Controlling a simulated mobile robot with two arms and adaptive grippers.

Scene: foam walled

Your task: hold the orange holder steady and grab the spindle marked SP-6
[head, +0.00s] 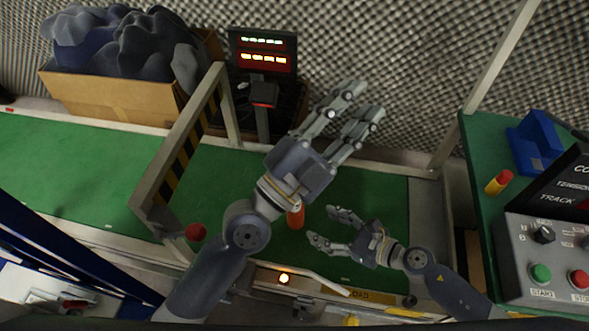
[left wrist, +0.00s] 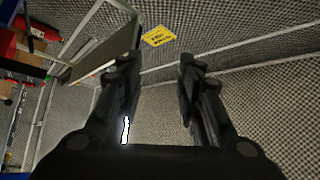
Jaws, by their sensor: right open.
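An orange upright piece (head: 296,217) stands on the green belt, partly hidden behind my left wrist. It may be the orange holder, but I cannot tell for sure. I can read no SP-6 mark, and I cannot make out a spindle for certain. My left gripper (head: 362,99) is open and empty, beyond the orange piece toward the foam wall. In the left wrist view its two fingers (left wrist: 158,85) are apart with only wall between them. My right gripper (head: 322,226) is open and empty, just right of the orange piece and apart from it.
A metal frame (head: 185,150) with striped edges spans the belt (head: 80,165) at left. A cardboard box (head: 110,95) of dark foam and a display (head: 262,52) stand behind. At right are a red-and-yellow cylinder (head: 498,182), a blue bin (head: 535,142) and a control box (head: 550,255).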

